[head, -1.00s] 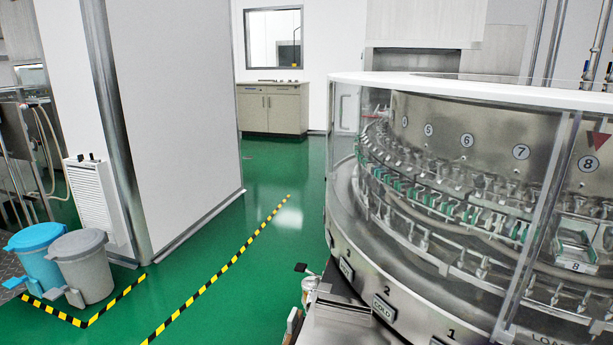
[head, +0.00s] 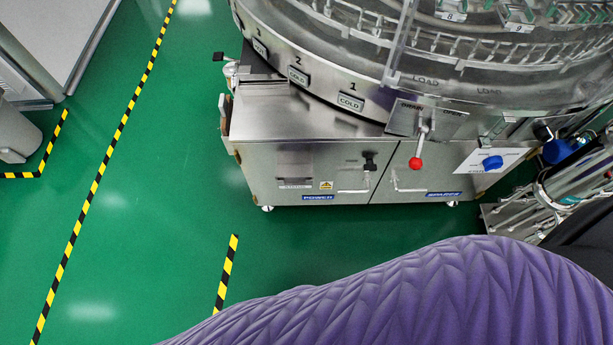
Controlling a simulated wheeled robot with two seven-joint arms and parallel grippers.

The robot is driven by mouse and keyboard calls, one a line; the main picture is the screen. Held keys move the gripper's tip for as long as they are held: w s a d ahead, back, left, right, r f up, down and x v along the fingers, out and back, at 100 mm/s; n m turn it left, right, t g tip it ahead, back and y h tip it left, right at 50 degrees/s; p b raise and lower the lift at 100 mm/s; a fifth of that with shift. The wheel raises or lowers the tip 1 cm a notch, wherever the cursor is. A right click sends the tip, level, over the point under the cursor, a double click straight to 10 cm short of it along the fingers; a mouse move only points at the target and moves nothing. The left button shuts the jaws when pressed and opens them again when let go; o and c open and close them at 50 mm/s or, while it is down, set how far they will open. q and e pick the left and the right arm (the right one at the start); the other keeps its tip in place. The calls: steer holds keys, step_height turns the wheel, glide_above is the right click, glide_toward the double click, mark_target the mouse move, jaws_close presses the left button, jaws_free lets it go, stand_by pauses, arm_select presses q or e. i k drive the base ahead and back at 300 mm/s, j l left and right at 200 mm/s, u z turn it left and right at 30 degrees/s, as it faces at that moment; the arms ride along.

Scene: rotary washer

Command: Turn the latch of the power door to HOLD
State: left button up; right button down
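The power door (head: 270,165) is the left metal door on the front of the rotary washer's lower cabinet, with a blue POWER label (head: 317,197) along its bottom. A small black latch (head: 370,160) sits near the door's upper right edge, above a thin metal handle (head: 352,190). The door looks shut. The latch's markings are too small to read, so I cannot tell its setting. Neither of my grippers shows in the head view.
A second door with a blue label (head: 443,195) adjoins on the right. A lever with a red knob (head: 415,163) and a blue knob (head: 492,162) stick out nearby. Green floor (head: 170,225) with striped tape (head: 100,175) is open in front and left. Metal equipment (head: 565,185) stands at right.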

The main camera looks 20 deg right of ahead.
mark_target(369, 167)
steer(key=l+z, duration=0.1)
steer(key=z, duration=0.25)
steer(key=l+z, duration=0.1)
steer(key=z, duration=0.3)
steer(key=l+z, duration=0.1)
steer(key=z, duration=0.25)
steer(key=i+j+z, duration=0.1)
steer(key=j, duration=0.35)
steer(key=i+j, duration=0.1)
steer(key=j, duration=0.3)
steer(key=z, duration=0.05)
